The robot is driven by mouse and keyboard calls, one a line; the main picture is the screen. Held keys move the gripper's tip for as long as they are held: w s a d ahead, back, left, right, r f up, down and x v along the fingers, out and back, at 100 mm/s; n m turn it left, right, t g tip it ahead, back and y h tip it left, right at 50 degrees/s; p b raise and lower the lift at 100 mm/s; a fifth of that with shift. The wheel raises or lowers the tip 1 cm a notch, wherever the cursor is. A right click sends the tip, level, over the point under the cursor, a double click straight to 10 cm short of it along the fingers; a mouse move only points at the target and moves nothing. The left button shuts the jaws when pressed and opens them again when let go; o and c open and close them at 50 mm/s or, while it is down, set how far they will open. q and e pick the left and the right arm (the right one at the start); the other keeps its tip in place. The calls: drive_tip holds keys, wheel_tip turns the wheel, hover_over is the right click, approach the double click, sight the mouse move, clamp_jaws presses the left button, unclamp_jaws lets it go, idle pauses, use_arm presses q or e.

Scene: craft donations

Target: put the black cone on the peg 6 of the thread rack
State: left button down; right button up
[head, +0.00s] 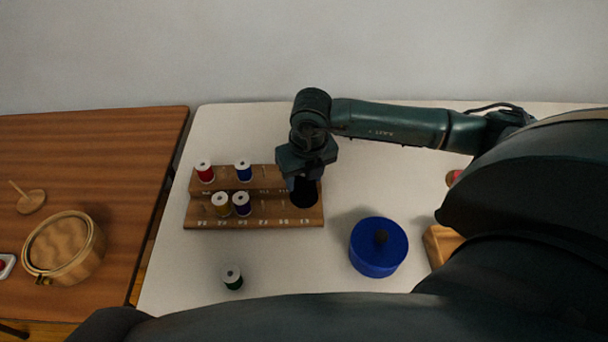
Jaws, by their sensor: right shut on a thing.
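The wooden thread rack (260,217) stands on the white table and has two stepped rows with numbers on it. Spools of red (205,172), blue (243,171), tan (221,205) and purple (241,204) thread sit on its left and middle parts. My right gripper (302,182) points down over the rack's right end, shut on the black cone (304,194). The cone is at the front row's right end; the arm and cone hide the pegs there, so I cannot tell whether it is around a peg. My left gripper is out of view.
A dark green spool (232,278) stands in front of the rack. A round blue tin (377,252) with a dark knob is to the right, and a wooden item (438,247) is partly hidden by my arm. A brown table (90,150) at left holds a round basket (65,247).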

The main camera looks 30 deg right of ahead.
drive_tip(key=shift+f+b, duration=1.15)
drive_tip(key=shift+f, duration=0.2)
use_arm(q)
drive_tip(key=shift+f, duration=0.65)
use_arm(e)
drive_tip(key=o, duration=1.1)
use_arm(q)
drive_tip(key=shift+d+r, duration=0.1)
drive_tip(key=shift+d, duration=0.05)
